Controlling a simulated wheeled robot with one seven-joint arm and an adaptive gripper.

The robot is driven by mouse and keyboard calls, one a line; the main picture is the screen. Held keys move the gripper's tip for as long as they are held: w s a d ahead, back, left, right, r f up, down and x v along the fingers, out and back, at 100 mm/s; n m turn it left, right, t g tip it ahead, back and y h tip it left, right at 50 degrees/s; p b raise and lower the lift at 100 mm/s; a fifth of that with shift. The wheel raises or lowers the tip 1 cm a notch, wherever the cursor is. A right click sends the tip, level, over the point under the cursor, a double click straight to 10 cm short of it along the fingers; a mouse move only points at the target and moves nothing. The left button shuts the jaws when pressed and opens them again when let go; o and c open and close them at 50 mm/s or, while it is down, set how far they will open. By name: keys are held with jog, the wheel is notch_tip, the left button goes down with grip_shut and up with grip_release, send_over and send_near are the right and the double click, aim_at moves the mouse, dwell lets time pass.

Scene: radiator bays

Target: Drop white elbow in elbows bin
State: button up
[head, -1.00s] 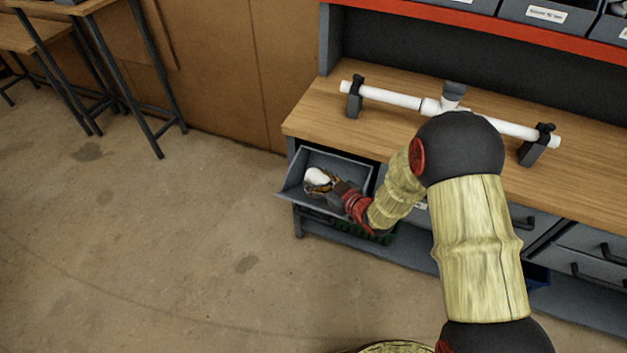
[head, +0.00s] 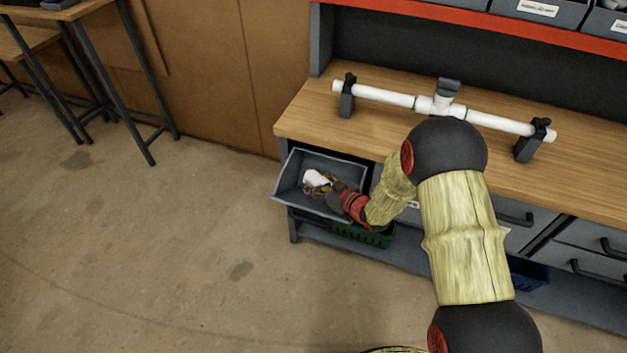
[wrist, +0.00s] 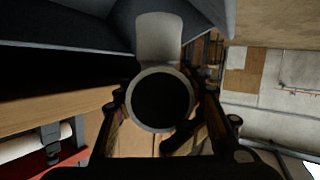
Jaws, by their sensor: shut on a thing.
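The white elbow (head: 315,179) is in my gripper (head: 324,188), which is shut on it, inside the open grey drawer (head: 287,181) under the left end of the workbench. In the wrist view the white elbow (wrist: 160,98) sits between the fingers with one round opening facing the camera. In the wrist view the gripper (wrist: 160,110) has a finger on each side of the elbow. The drawer's grey wall (wrist: 60,30) shows beyond. No label reading elbows is visible on the drawer. Whether the elbow touches the drawer's floor cannot be told.
A white pipe with a tee (head: 437,104) rests on two dark clamps on the workbench (head: 310,115). A green crate (head: 362,235) and a blue crate (head: 527,272) are on the lower shelf. Closed drawers (head: 590,245) are at right.

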jog(key=o, duration=1.8)
jog(key=shift+s, duration=0.1)
jog(key=v, duration=1.1)
jog(key=shift+s+d+r, duration=0.2)
jog(key=shift+s+d, duration=0.05)
jog(key=shift+s, duration=0.05)
